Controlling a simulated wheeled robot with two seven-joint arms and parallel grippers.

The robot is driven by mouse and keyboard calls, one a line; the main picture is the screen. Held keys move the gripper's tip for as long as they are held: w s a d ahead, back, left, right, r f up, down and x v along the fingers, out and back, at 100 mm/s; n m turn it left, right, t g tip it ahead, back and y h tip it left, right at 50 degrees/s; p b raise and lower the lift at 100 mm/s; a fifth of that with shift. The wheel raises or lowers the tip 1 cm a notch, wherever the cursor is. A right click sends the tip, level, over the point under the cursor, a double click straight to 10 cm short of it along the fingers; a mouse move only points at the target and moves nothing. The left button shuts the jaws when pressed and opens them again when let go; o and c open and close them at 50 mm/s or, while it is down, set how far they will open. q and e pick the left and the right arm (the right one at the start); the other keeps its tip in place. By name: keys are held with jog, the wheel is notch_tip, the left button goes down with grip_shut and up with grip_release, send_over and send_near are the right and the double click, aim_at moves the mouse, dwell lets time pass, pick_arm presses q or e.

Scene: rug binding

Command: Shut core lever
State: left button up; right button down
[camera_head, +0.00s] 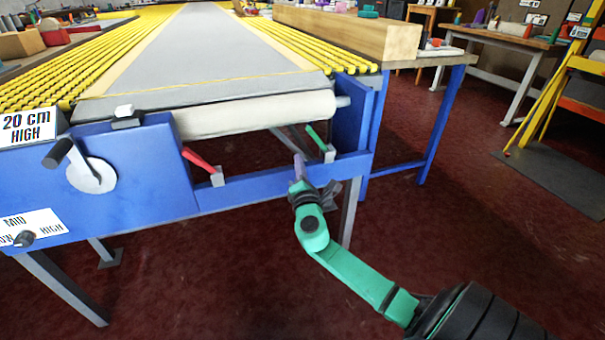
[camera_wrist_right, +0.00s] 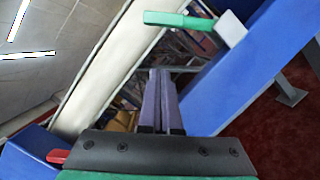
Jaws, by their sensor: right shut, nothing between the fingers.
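A red lever (camera_head: 200,159) and a green lever (camera_head: 316,137) sit on pale blocks on the blue front rail (camera_head: 240,188) of the machine. The red one slants up to the left, and the green one also slants up to the left. In the right wrist view the green lever (camera_wrist_right: 178,20) is ahead at the top, and the red lever's tip (camera_wrist_right: 57,156) is at lower left. A pale roll (camera_head: 250,115) lies behind them. My right gripper (camera_head: 298,163), with purple fingers, is shut and empty, just left of and below the green lever, apparently apart from it. My left gripper is not in view.
A round dial with a dark handle (camera_head: 92,175) and a "20 cm HIGH" sign (camera_head: 28,126) are on the blue panel at left. A wooden beam (camera_head: 350,32) lies along the right side. Open dark red floor (camera_head: 440,240) lies to the right.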

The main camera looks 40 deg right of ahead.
aim_at(318, 140)
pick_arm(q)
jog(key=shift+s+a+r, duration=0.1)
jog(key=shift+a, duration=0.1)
pick_arm(e)
jog(key=w+d+r, duration=0.2)
jog(key=d, duration=0.3)
jog(key=shift+r, duration=0.4)
